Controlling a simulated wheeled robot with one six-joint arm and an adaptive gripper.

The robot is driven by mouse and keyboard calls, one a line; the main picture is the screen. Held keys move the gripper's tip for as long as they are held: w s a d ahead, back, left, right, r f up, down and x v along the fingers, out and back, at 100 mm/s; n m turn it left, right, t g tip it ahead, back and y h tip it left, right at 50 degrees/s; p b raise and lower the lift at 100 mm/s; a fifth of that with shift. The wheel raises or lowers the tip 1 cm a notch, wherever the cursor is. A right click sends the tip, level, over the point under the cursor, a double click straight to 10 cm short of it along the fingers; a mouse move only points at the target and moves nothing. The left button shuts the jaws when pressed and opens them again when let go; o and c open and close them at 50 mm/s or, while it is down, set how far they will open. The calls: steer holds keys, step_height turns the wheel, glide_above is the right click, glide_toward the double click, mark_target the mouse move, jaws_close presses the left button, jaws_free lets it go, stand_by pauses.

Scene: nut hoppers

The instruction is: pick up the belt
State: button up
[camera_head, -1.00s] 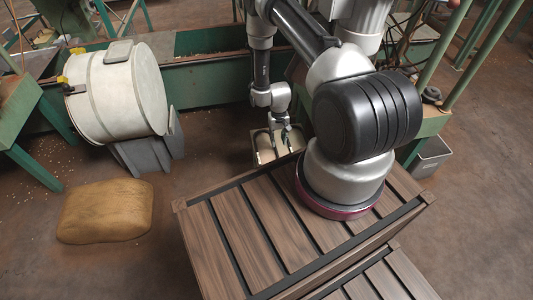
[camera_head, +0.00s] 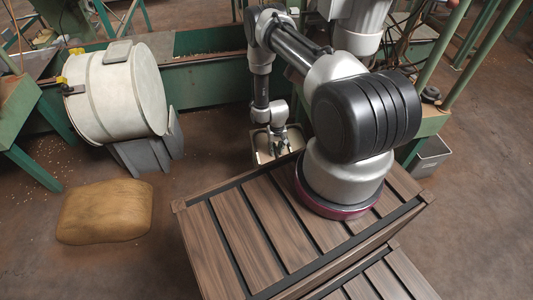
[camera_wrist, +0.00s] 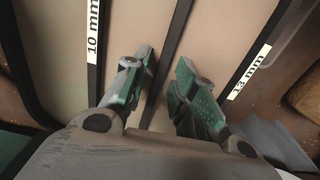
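I cannot make out a belt in either view. My gripper (camera_head: 279,150) hangs low over a small beige container (camera_head: 262,157) behind the slatted wooden box. A "10 mm" label (camera_wrist: 92,30) is at left and a "13 mm" label (camera_wrist: 249,71) at right. My gripper hides part of the container's floor.
A slatted wooden box (camera_head: 225,225) fills the front. A white drum (camera_head: 110,95) on a grey stand (camera_head: 148,152) and a tan sack (camera_head: 105,212) are at left. A green trough frame (camera_head: 205,82) runs behind. A grey bin (camera_head: 430,157) is at right. Open floor lies between sack and box.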

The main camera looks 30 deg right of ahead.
jaws_close()
steer(key=shift+r, duration=0.55)
steer(key=shift+s+a+r, duration=0.1)
steer(key=shift+s+r, duration=0.15)
steer(key=shift+r, duration=0.4)
steer(key=shift+s+a+r, duration=0.1)
steer(key=shift+s+r, duration=0.15)
steer(key=shift+r, duration=0.35)
steer(key=s+a, duration=0.2)
steer(key=s, duration=0.6)
steer(key=s+a, duration=0.3)
steer(key=s, duration=0.5)
steer(key=w+a+r+n, duration=0.2)
steer(key=w+a+r, duration=0.1)
steer(key=w+r, duration=1.4)
steer(key=a+r, duration=0.2)
steer(key=r, duration=0.9)
steer(key=w+a+r+n, duration=0.1)
steer(key=a+r, duration=0.1)
steer(key=r, duration=0.9)
steer(key=shift+a+r, duration=0.2)
steer(key=shift+r, duration=0.15)
